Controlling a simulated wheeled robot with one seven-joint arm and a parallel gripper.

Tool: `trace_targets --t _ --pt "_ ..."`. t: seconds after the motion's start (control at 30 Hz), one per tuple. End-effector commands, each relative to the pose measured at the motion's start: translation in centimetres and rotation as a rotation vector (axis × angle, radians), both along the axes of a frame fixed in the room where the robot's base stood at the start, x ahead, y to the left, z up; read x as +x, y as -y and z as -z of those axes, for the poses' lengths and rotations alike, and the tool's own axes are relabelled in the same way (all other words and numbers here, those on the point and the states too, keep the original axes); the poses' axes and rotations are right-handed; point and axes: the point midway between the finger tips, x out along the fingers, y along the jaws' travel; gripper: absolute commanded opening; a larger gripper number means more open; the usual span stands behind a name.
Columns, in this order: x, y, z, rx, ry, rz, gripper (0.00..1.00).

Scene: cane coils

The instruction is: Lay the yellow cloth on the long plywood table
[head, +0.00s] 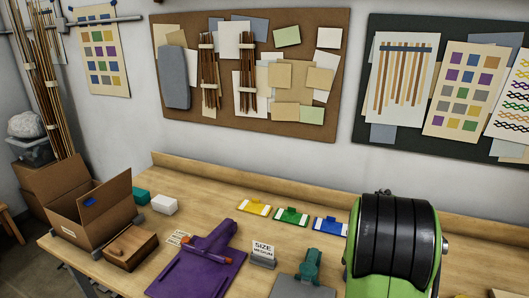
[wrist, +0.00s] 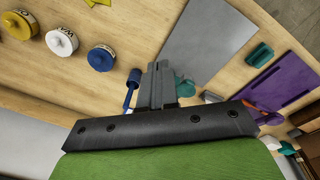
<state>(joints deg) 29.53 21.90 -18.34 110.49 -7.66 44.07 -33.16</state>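A long light-wood table (head: 205,195) runs along the wall in the head view, and its bare top (wrist: 130,25) also shows in the wrist view. I see no piece that I can clearly make out as a yellow cloth in either view. A small flat yellow-and-white piece (head: 254,207) lies near the table's back, but it looks more like a tag or holder than cloth. My gripper (wrist: 163,68) points at the table top in the wrist view. Its grey fingers sit together with nothing seen between them. The gripper is not seen in the head view.
A purple board (head: 195,265) with an orange-handled tool, a cardboard box (head: 92,213), a wooden block (head: 129,247) and a size sign (head: 263,254) stand on the table. Yellow (wrist: 18,25), white and blue lidded pots and a grey sheet (wrist: 205,45) lie near my gripper.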

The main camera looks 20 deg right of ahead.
Motion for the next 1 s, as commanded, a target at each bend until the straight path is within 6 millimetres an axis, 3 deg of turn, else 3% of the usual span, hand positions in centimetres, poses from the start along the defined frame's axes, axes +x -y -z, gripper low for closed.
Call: trace_targets --t 0.03,0.17,0.3,0.4,0.5,0.6,1.0 --pt "0.7 -3.2 -1.6 -0.003 0.057 -0.019 0.00" --pt "0.1 -11.2 -5.6 0.007 0.175 -0.052 0.00" --pt "-3.3 -18.8 -7.8 0.020 0.288 -0.098 0.00" --pt "-6.7 -22.7 -8.1 0.026 0.361 -0.128 0.00" --pt "-9.5 -24.9 -7.6 0.030 0.414 -0.145 0.00" --pt "-11.0 -25.8 -7.3 0.032 0.443 -0.151 0.00" --pt "-11.4 -26.0 -7.4 0.033 0.450 -0.147 0.00"
